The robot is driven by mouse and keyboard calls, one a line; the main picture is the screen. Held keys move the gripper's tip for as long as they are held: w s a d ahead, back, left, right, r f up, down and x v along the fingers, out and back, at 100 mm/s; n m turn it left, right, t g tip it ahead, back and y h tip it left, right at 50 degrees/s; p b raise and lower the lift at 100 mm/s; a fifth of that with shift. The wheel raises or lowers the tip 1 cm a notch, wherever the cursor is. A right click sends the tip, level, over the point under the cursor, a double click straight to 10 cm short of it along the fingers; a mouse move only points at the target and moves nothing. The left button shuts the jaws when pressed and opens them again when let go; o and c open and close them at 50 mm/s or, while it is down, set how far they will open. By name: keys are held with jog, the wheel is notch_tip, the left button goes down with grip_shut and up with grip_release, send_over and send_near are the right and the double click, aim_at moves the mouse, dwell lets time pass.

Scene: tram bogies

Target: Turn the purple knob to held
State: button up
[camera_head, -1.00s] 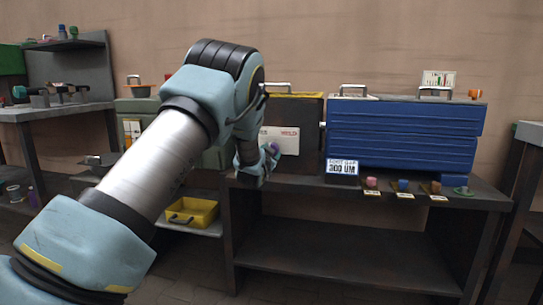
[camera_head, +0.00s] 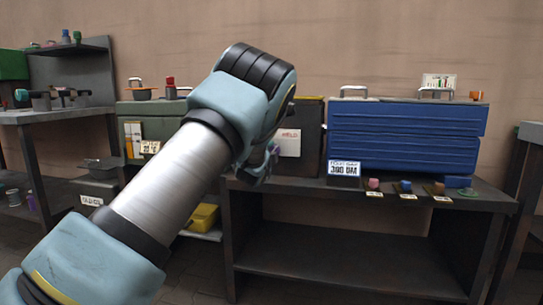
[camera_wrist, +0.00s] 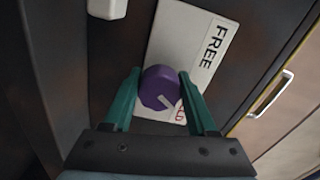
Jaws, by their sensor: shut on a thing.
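The purple knob (camera_wrist: 160,88) sits on a white plate (camera_wrist: 185,45) in the wrist view. The plate reads FREE in black near its upper right, and part of a red word shows beside the knob's lower right. My gripper (camera_wrist: 160,84) is shut on the knob, one teal finger on each side.
A blue ribbed box (camera_head: 403,138) stands right of the knob's dark cabinet. Several small coloured knobs line the bench (camera_head: 490,200) front. A green cabinet (camera_head: 165,130) and a yellow bin (camera_head: 203,218) are on the left. In the wrist view, a white block (camera_wrist: 107,8) is near the left finger.

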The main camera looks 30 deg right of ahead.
jog(key=shift+m, duration=0.6)
jog(key=o, duration=1.4)
jog(key=shift+c, duration=0.2)
jog(key=shift+s, duration=0.1)
jog(key=p+v, duration=0.1)
jog(key=v, duration=0.9)
jog(key=shift+s+a, duration=0.25)
jog(key=shift+a, duration=0.05)
